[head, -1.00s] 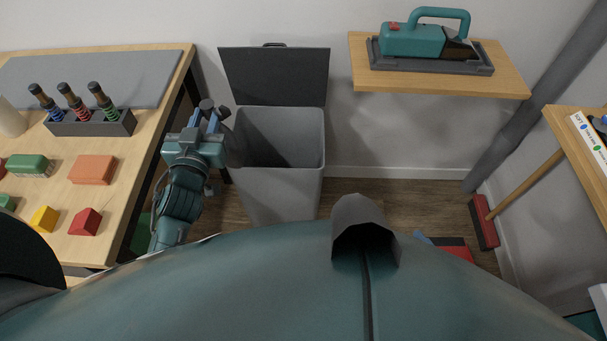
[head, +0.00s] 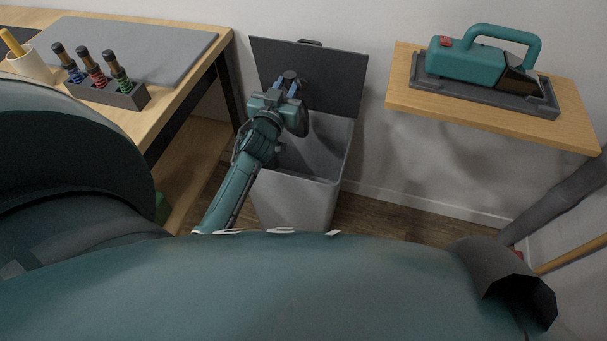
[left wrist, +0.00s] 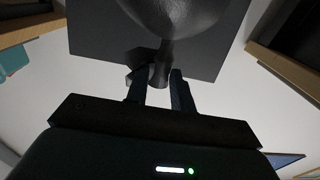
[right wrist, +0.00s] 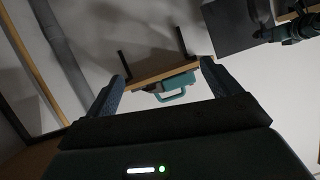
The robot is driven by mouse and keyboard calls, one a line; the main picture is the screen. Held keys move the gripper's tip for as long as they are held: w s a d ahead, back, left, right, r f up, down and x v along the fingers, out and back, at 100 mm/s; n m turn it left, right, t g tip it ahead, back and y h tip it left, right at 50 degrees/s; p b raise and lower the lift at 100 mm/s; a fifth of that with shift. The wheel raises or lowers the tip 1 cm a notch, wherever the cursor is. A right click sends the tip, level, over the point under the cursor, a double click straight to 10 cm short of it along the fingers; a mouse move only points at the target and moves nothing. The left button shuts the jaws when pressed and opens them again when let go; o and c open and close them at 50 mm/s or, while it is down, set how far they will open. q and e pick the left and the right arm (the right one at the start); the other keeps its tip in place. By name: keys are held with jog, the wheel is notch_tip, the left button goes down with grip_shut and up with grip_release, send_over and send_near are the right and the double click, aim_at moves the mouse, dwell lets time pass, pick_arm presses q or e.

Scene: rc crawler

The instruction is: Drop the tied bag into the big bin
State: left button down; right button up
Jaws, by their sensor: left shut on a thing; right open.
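The tied bag (head: 298,122) is dark and hangs from my left gripper (head: 286,84), partly hidden behind the gripper in the head view. In the left wrist view the bag (left wrist: 166,18) shows with its narrow neck between the fingers of the left gripper (left wrist: 158,88), which is shut on it. The big bin (head: 295,203) is grey, and its dark lid (head: 338,80) stands open against the wall. In the head view the left gripper and bag appear over the bin's opening. My right gripper (right wrist: 163,88) is open and empty in the right wrist view.
A wall shelf (head: 440,103) at right carries a teal handheld tool (head: 470,62). Floor shows right of the bin.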

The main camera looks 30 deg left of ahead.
pick_arm(q)
notch_tip(320, 180, down, 4)
jog(key=b, duration=0.3)
jog(key=shift+r, duration=0.2)
jog(key=shift+f+b, duration=0.5)
jog(key=shift+f, duration=0.05)
pick_arm(e)
jog(key=shift+s+d+n+t, duration=0.4)
jog(key=shift+s+d+t, duration=0.1)
jog(key=shift+t, duration=0.1)
